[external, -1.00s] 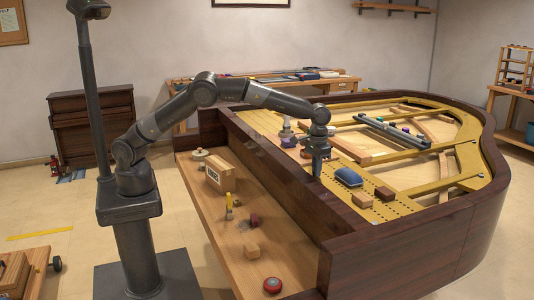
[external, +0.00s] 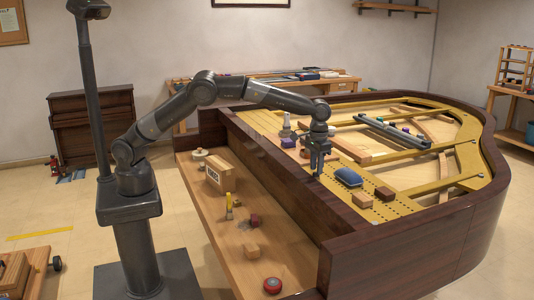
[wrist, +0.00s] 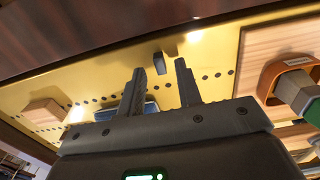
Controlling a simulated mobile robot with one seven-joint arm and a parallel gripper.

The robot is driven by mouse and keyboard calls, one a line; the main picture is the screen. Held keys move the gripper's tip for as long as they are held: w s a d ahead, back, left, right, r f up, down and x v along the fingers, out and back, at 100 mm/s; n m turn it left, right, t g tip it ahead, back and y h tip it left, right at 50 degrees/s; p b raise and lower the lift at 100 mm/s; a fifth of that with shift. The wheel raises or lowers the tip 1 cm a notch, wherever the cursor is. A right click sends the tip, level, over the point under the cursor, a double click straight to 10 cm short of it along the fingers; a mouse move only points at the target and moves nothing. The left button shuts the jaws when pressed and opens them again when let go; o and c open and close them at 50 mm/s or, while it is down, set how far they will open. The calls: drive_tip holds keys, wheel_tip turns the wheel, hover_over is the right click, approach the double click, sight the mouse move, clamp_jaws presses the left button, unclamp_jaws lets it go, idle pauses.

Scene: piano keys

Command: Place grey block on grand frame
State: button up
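The grey block (wrist: 159,64) is small and dark. In the wrist view it appears between and just past my fingertips, against the gold grand frame (wrist: 205,55), with a gap on each side. It seems to rest on the frame near the dark wooden rim; the exact contact is hard to see. My gripper (external: 318,170) is over the near edge of the gold frame (external: 262,122) in the external view. Its two fingers (wrist: 160,78) are spread and touch nothing that I can see. The block is too small to make out clearly in the external view.
A blue rounded object (external: 348,177) and wooden blocks (external: 362,200) (external: 384,193) lie right of my gripper. Several small items stand left of it. The dark rim (external: 290,175) separates the frame from the lower wooden shelf (external: 220,230), which holds a box (external: 220,178).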

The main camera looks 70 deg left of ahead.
wheel_tip(320, 180, up, 11)
drive_tip(key=s+a+r+t, duration=0.1)
drive_tip(key=s+a+r, duration=0.35)
drive_tip(key=a, duration=0.35)
drive_tip(key=s+a+r+t+h, duration=0.1)
drive_tip(key=s+a+r, duration=0.35)
drive_tip(key=a, duration=0.35)
drive_tip(key=s+a+r, duration=0.4)
drive_tip(key=s+a, duration=0.1)
drive_tip(key=a, duration=0.3)
drive_tip(key=s+a+f+t, duration=0.1)
drive_tip(key=s+a+f, duration=0.3)
drive_tip(key=s, duration=0.9)
drive_tip(key=s+a+f+t+y, duration=0.1)
drive_tip(key=s+a+f, duration=0.3)
drive_tip(key=s, duration=0.9)
drive_tip(key=a+t, duration=0.1)
drive_tip(key=a, duration=0.2)
drive_tip(key=shift+f+t, duration=0.15)
drive_tip(key=shift+t, duration=0.15)
